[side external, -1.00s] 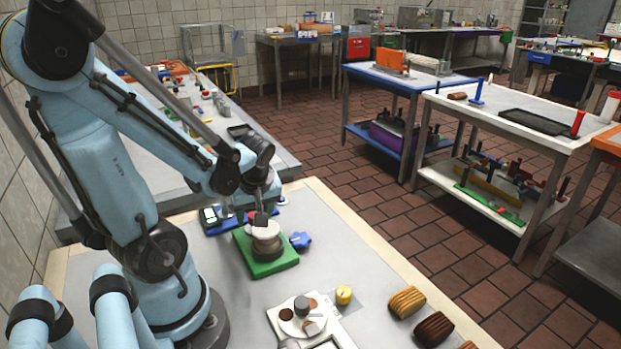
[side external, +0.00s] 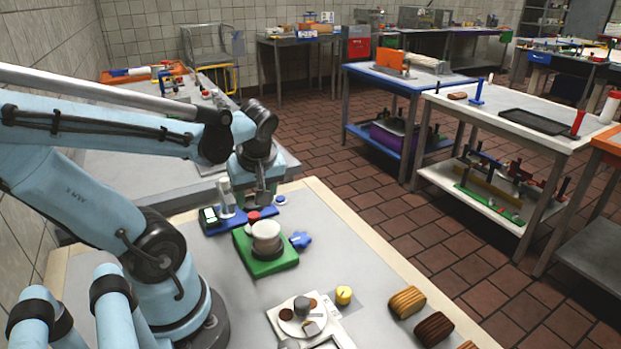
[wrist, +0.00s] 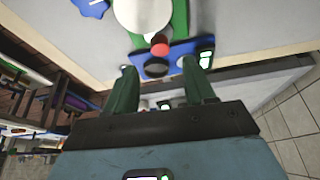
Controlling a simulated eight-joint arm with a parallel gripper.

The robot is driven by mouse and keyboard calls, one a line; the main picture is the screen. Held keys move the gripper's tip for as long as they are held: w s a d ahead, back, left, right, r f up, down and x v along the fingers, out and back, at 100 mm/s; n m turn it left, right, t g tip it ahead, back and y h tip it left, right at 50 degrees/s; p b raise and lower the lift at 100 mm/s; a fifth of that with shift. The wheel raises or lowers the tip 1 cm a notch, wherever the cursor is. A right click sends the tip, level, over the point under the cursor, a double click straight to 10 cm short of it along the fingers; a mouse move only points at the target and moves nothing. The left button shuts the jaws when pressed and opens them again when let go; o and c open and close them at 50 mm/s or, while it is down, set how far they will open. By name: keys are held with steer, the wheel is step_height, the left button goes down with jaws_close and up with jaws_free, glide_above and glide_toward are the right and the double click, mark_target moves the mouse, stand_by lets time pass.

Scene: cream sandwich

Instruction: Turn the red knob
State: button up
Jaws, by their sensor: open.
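The red knob (side external: 253,216) sits on a blue base (side external: 213,229) with a small lit screen (side external: 209,214). In the wrist view the red knob (wrist: 159,47) lies beyond my fingertips, near the middle. A dark round part (wrist: 156,67) is beside it on the blue base (wrist: 180,53). My gripper (wrist: 161,82) is open, with its two green fingers spread and nothing seen between them. In the side view my gripper (side external: 248,193) is above the blue base, apart from the knob. Its fingertips are hard to make out there.
A green board (side external: 263,267) bearing a pale round stack (side external: 266,232) stands close in front of the knob. A blue lobed piece (side external: 300,240) lies right of it. A yellow knob (side external: 344,294) and striped loaves (side external: 407,302) are nearer.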

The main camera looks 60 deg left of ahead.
mark_target(253, 215)
steer(key=shift+v, duration=2.8)
steer(key=shift+a+f, duration=0.1)
steer(key=shift+f, duration=0.05)
steer(key=shift+x, duration=5.85)
jaws_close()
steer(key=shift+m, duration=0.3)
